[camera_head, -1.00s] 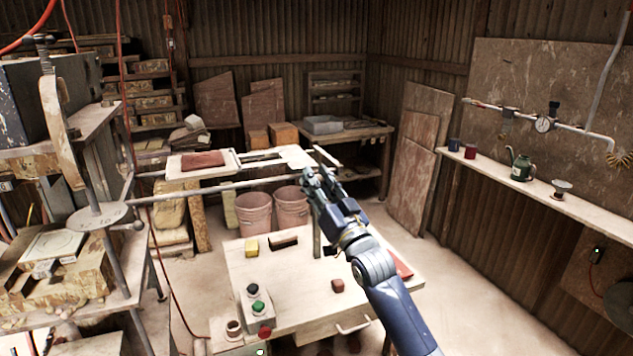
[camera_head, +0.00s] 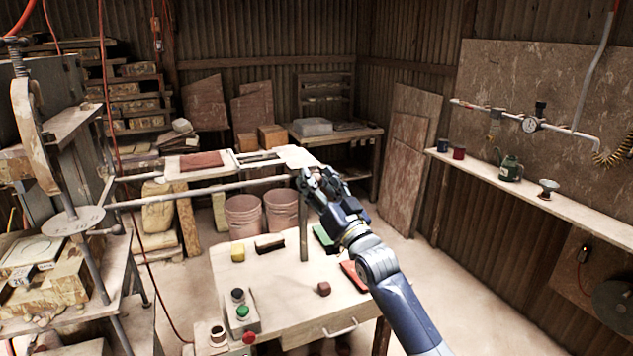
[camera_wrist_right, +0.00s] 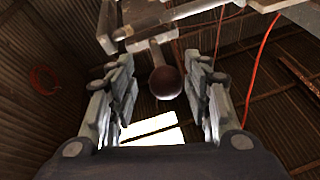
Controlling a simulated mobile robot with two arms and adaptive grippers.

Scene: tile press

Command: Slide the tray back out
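A pale tray (camera_head: 172,174) with a reddish-brown slab (camera_head: 201,160) on it stands out to the right of the press frame, at mid-height in the head view. A pale plate (camera_head: 298,157) lies at its right end. A long metal bar (camera_head: 215,192) runs from the press toward my right gripper (camera_head: 318,182). In the right wrist view, the right gripper (camera_wrist_right: 165,100) has its fingers spread, with a dark round knob (camera_wrist_right: 165,82) between or just beyond them. I cannot tell whether they touch it. The left gripper is out of view.
The press frame (camera_head: 85,255) stands at the left. A workbench (camera_head: 285,290) below holds a button box (camera_head: 240,312) and several small blocks. Pink buckets (camera_head: 243,215) stand behind it. A wall shelf (camera_head: 545,192) runs along the right.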

